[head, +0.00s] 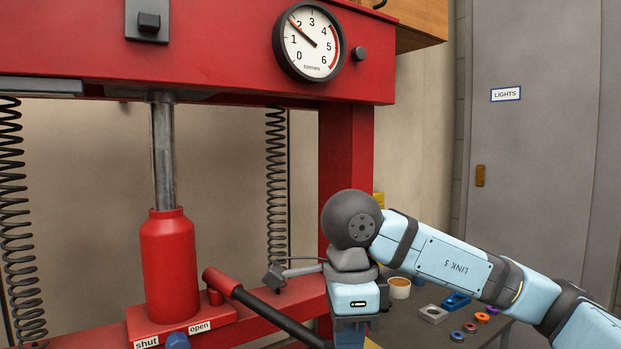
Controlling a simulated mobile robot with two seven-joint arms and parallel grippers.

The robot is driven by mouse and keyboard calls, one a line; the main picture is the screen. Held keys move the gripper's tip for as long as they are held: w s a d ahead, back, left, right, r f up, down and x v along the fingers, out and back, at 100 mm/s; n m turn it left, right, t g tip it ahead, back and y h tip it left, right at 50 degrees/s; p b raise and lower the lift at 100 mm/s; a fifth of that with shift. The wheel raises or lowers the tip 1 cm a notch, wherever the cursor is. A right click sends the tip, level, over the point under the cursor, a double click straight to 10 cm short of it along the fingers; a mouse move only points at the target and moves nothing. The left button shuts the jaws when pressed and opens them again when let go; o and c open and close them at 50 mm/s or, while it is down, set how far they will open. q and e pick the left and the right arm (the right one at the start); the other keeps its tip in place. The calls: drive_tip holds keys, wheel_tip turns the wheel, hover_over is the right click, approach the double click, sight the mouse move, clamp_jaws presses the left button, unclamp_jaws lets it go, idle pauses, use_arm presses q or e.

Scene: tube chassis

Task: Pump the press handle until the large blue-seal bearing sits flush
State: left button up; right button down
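The red press (230,60) fills the left and middle of the head view. Its red jack (169,265) stands upright with the steel ram extended to the top beam. The press handle (275,318) is a black bar slanting down right from a red socket. The round gauge (311,43) has its needle between 1 and 2. My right gripper (351,332) comes down beside the handle's lower end; its fingertips are not shown, so its grip cannot be told. My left gripper is out of view. I cannot make out the large blue-seal bearing in the press.
Shut and open labels flank a blue knob (178,341) at the jack's base. A bench (488,337) at right holds a cup (398,287), a grey block (433,314), a blue part (456,301) and several coloured rings. Coil springs (277,185) hang beside the jack.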

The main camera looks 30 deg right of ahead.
drive_tip(key=shift+f+b, duration=0.4)
drive_tip(key=shift+f, duration=0.35)
drive_tip(key=shift+r, duration=0.25)
use_arm(q)
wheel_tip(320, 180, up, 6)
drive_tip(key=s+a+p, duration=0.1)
drive_tip(key=p, duration=1.2)
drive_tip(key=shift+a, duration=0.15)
use_arm(e)
wheel_tip(320, 180, up, 16)
drive_tip(key=shift+f, duration=0.2)
